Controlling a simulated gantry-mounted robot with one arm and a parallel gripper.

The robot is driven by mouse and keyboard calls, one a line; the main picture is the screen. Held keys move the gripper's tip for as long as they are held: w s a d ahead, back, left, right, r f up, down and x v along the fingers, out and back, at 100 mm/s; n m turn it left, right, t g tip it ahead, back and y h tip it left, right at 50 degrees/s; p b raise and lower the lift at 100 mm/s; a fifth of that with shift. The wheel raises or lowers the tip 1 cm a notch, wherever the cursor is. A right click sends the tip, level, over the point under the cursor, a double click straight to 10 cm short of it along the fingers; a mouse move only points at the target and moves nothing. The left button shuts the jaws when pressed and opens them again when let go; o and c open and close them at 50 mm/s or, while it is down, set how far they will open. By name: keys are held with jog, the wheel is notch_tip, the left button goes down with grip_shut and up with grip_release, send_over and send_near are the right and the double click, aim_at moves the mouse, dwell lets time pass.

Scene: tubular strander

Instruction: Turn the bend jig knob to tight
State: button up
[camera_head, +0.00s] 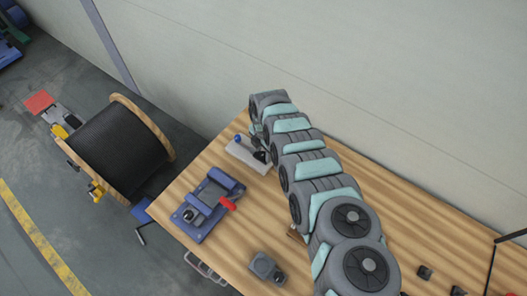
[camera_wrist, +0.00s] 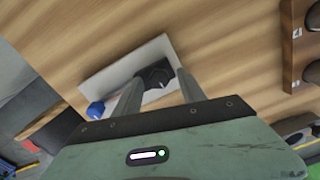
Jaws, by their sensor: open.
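A light grey plate with a black knob and a blue knob, which looks like the bend jig (camera_head: 243,153), lies on the wooden bench. It also shows in the wrist view (camera_wrist: 108,78). The black knob (camera_wrist: 155,73) is on the plate, and the blue knob (camera_wrist: 95,110) is near its left end. My gripper (camera_wrist: 160,77) is open, and its two fingers appear on either side of the black knob. I cannot tell whether they touch it. No tight marking is readable. In the head view my arm hides most of the gripper.
A blue fixture (camera_head: 208,207) with a red handle (camera_head: 227,204) stands left of my arm on the bench. A small grey block (camera_head: 266,267) is near the front edge. A large black cable reel (camera_head: 120,150) stands left of the bench. The wall (camera_head: 300,50) is close behind.

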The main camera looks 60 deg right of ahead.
grip_shut()
dwell(0.4)
dwell(0.4)
jog(key=m+p, duration=0.1)
jog(key=m, duration=0.4)
jog(key=shift+w+m, duration=0.1)
jog(key=shift+m, duration=0.2)
jog(key=m, duration=0.4)
jog(key=shift+m, duration=0.3)
jog(key=m+b, duration=0.2)
jog(key=m, duration=0.4)
jog(key=shift+f, duration=0.1)
jog(key=shift+d+m+b, duration=0.1)
jog(key=shift+m+b, duration=1.05)
jog(key=shift+m, duration=0.65)
